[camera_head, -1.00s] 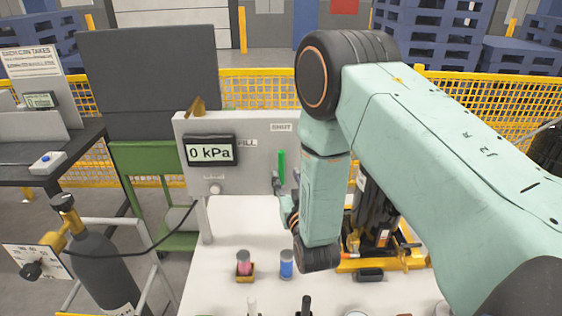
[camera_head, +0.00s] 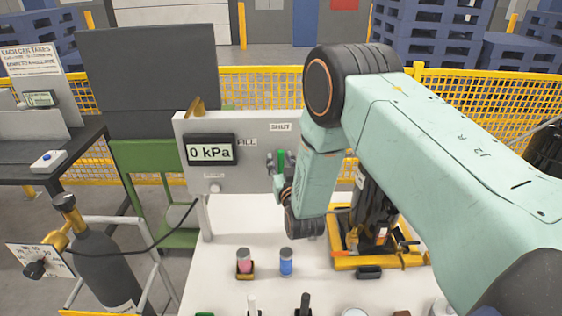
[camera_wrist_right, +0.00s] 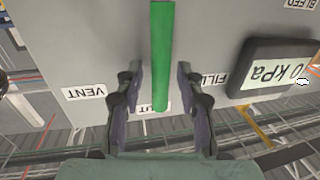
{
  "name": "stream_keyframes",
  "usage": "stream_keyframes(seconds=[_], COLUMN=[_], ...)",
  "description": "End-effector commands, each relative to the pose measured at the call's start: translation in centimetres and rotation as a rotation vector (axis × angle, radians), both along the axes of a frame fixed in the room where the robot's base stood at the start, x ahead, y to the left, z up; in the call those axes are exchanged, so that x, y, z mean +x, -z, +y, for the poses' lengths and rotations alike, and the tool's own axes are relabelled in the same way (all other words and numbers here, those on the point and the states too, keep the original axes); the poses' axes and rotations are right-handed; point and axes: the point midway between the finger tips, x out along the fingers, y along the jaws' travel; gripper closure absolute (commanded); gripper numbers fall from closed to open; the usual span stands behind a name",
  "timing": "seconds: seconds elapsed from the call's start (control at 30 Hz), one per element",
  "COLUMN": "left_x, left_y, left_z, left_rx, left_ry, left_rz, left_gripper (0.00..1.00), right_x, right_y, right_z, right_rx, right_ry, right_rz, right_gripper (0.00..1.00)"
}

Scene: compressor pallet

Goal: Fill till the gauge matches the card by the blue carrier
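The grey panel (camera_head: 226,176) carries a gauge (camera_head: 210,150) that reads 0 kPa. A green lever handle (camera_head: 281,157) stands upright below the SHUT label (camera_head: 280,127). The FILL label (camera_head: 247,143) is on its left. My right gripper (camera_head: 280,168) is at the handle. In the right wrist view the fingers are open, one on each side of the green handle (camera_wrist_right: 161,40), with gaps visible. A VENT label (camera_wrist_right: 84,92) also shows there. A blue container (camera_head: 286,262) stands on the white table; I cannot tell which card belongs to it. My left gripper is not in view.
A pink container (camera_head: 244,262) sits in a small yellow holder. A gas cylinder (camera_head: 95,260) with a hose is at left. A text card (camera_head: 30,60) stands on the dark bench.

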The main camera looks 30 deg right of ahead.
Motion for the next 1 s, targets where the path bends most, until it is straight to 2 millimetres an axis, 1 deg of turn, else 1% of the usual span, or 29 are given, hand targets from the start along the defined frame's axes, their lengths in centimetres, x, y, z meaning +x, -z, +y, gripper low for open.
stream_keyframes(seconds=[0.03,0.4,0.43,1.0], left_x=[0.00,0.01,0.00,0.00], left_y=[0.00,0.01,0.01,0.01], left_z=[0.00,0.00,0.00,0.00], left_rx=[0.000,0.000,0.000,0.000], left_ry=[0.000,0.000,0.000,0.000], left_rz=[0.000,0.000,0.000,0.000], left_gripper=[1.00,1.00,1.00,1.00], right_x=[-0.01,-0.03,-0.04,-0.07], right_y=[0.01,0.02,0.02,0.08], right_z=[0.00,0.01,0.00,0.05], right_rx=[0.000,0.000,0.000,-0.001], right_ry=[0.000,0.000,0.000,-0.001], right_rz=[0.000,0.000,0.000,0.002], right_gripper=[0.67,0.99,1.00,1.00])
